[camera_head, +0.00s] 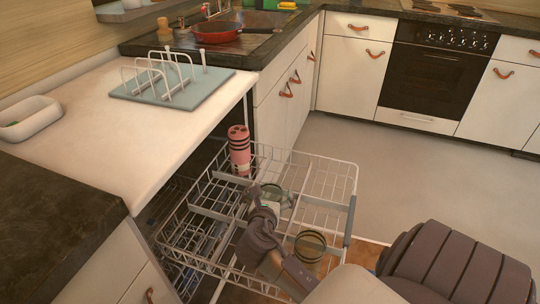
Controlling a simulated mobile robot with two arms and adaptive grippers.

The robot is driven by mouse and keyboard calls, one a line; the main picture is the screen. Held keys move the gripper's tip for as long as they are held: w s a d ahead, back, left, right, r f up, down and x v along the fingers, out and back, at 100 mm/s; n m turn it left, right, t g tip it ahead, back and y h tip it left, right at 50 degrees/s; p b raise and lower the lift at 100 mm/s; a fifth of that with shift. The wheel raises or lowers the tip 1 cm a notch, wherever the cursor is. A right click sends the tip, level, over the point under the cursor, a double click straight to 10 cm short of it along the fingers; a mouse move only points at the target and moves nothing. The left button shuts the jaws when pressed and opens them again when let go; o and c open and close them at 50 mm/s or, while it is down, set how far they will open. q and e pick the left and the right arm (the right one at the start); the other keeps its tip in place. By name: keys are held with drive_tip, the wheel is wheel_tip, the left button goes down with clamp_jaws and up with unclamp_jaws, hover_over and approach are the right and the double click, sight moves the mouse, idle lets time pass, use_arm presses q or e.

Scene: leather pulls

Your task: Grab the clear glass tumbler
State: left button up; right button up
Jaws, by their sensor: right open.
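A small pale, see-through glass, which looks like the clear glass tumbler (271,203), is in the middle of the pulled-out white wire rack (188,235). My right gripper (272,193) reaches over the rack from the lower right. It is open, with its fingers close around the glass and hiding much of it. I cannot tell whether the fingers touch the glass. My left gripper is not in view.
A pink cup with dark bands (239,151) stands at the rack's back left. A striped, see-through cup (310,246) is beside my right arm. White counter (85,150) and dark counter (55,225) edges lie left. Grey floor (430,185) is clear beyond the rack.

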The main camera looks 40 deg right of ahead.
drive_tip(key=shift+w, duration=0.1)
drive_tip(key=c, duration=1.4)
drive_tip(key=shift+o, duration=0.2)
drive_tip(key=shift+d, duration=0.1)
